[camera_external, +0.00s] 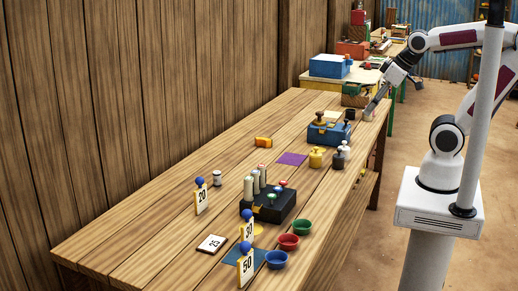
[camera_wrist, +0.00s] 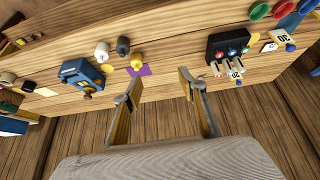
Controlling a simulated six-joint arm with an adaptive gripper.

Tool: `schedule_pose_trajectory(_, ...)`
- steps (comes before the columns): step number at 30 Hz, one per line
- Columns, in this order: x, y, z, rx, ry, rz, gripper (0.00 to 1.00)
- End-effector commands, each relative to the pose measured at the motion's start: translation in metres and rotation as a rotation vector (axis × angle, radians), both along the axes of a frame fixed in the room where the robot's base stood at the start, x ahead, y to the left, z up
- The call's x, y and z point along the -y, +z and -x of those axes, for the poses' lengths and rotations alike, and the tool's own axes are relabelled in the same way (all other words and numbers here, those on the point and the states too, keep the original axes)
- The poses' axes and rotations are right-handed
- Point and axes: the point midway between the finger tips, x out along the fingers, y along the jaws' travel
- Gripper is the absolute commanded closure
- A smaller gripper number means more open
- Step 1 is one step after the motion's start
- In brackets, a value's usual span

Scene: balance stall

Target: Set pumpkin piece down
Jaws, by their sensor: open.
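An orange piece (camera_external: 263,142), which looks like the pumpkin piece, lies on the wooden table (camera_external: 130,235) behind the purple square (camera_external: 291,159), toward the wall. I cannot make out the orange piece in the wrist view. My gripper (camera_external: 372,104) is at the far right end of the table in the external view, well away from the orange piece. In the wrist view my gripper (camera_wrist: 158,80) has its two fingers wide apart. Only bare wood shows between them, and nothing is held.
A blue scale (camera_external: 328,133) stands beyond the purple square, with a yellow weight (camera_external: 316,157) and other weights close by. A black stand (camera_external: 268,205), coloured bowls (camera_external: 289,241) and number cards (camera_external: 201,198) are nearer. Bare wood surrounds the orange piece.

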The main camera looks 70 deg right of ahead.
Motion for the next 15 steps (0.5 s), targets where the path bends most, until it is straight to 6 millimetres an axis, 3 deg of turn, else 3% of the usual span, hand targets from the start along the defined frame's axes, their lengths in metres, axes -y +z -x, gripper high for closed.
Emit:
schedule_pose_trajectory(6, -0.012, -0.003, 0.032, -0.034, 0.027, -0.023, 0.58)
schedule_pose_trajectory(15, -0.015, -0.005, 0.038, -0.044, 0.032, -0.027, 0.58)
